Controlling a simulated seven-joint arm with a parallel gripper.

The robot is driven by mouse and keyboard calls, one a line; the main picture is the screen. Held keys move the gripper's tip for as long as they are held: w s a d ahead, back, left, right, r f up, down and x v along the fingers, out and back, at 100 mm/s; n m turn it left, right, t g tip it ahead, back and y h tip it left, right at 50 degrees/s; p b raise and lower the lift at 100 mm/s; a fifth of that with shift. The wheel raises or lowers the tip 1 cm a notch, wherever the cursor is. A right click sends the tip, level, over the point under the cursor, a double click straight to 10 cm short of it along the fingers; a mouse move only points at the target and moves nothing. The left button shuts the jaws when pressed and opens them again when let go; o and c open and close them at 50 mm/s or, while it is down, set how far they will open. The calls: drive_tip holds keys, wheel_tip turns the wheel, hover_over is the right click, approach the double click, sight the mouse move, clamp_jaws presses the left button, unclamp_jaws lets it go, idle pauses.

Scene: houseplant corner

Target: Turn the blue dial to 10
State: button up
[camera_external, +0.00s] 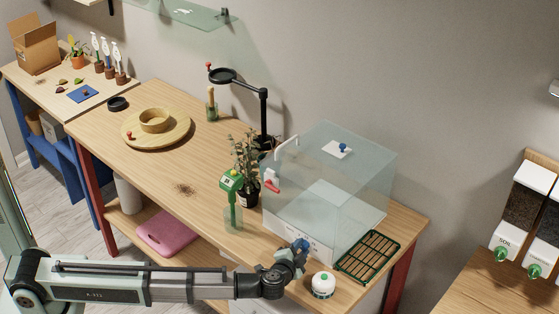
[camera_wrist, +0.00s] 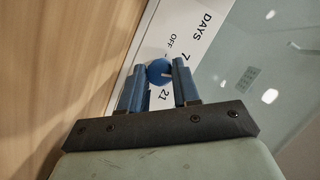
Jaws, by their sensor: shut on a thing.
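The blue dial (camera_wrist: 158,69) sits on a white panel on the front of the clear glass case (camera_external: 330,185). My gripper (camera_wrist: 160,76) is shut on it, one blue finger on each side. In the wrist view "DAYS", "7", "OFF" and "21" are readable around the dial; I cannot see a 10. A small pale mark shows on the dial face, but its exact setting is too small to tell. In the external view my gripper (camera_external: 300,252) reaches the case's front lower panel and mostly hides the dial.
A wooden round tray (camera_external: 155,127) lies farther back left.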

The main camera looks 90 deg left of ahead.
drive_tip(key=shift+w+d+m+y, duration=0.1)
drive_tip(key=shift+m+y, duration=0.5)
drive_tip(key=shift+m, duration=0.9)
drive_tip(key=shift+f, duration=0.1)
drive_tip(key=o, duration=1)
drive_tip(key=shift+o, duration=0.2)
drive_tip(key=v, duration=1.3)
drive_tip(key=shift+d, duration=0.4)
